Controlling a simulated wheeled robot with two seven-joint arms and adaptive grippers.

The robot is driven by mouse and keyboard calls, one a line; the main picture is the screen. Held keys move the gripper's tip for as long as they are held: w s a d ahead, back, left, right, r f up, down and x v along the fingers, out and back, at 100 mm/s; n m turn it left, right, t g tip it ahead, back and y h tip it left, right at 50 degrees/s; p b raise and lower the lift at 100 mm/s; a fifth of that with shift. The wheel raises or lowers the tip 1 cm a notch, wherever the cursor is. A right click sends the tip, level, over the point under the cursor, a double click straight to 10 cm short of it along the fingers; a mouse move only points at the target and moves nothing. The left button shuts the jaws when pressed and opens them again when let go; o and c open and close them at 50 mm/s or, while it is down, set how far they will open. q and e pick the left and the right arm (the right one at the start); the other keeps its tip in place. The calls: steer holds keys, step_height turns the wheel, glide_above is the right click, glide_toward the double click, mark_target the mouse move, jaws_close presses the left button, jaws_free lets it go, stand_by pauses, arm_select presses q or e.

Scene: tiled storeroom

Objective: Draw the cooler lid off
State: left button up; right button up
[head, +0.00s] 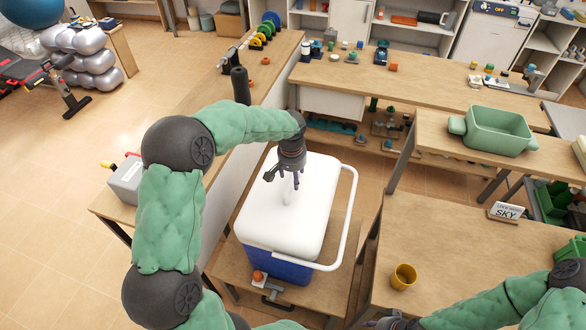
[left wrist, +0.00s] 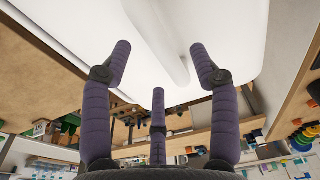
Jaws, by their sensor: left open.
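The cooler has a blue body (head: 277,268) and stands on a low wooden table. Its white lid (head: 312,190) sits on top, and a white bail handle (head: 348,215) runs along its right side. My left gripper (head: 287,188) is open above the lid, fingers pointing down, over a small white upright grip (head: 288,198). In the left wrist view, a long white bar (left wrist: 160,45) lies between the spread fingers of that gripper (left wrist: 160,70), with the white lid behind it. Contact cannot be told. My right gripper (head: 392,321) is cut off at the bottom edge.
A green pot (head: 497,130) stands on the counter behind. A grey box (head: 126,178) is at left. Open tiled floor lies farther left.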

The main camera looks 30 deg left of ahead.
arm_select(q)
steer(key=shift+w+a+f+b, duration=0.1)
steer(key=shift+w+f+b, duration=0.1)
steer(key=shift+f, duration=0.95)
steer(key=shift+w+f+b, duration=0.1)
steer(key=shift+f+b, duration=0.05)
steer(key=shift+f, duration=1)
jaws_close()
steer(key=shift+r, duration=0.1)
